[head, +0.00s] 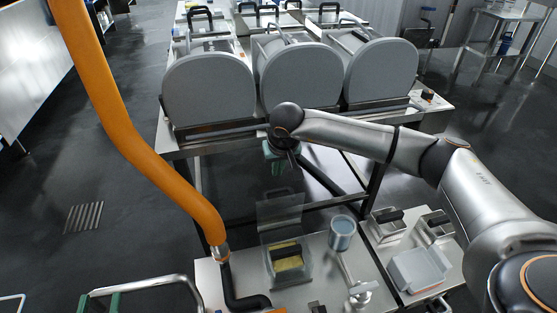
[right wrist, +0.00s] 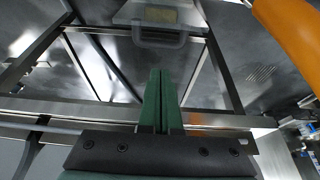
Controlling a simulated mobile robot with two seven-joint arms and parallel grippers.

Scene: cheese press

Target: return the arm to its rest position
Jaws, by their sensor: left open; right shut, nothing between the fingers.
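My right arm (head: 350,135) comes in from the right and reaches across in front of the grey rounded vats (head: 208,85). Its gripper (head: 275,152) hangs below the wrist, near the front frame of the vats. In the right wrist view the two green fingers (right wrist: 161,72) are together with nothing between them. My left gripper (head: 99,301) shows only as two green fingertips at the bottom left edge, spread apart and empty. The rest of my left arm is out of view.
An orange hose (head: 125,125) hangs down the left side to a steel bench (head: 210,285). A curved metal rail (head: 150,284) passes the left gripper. Dark floor at left is clear.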

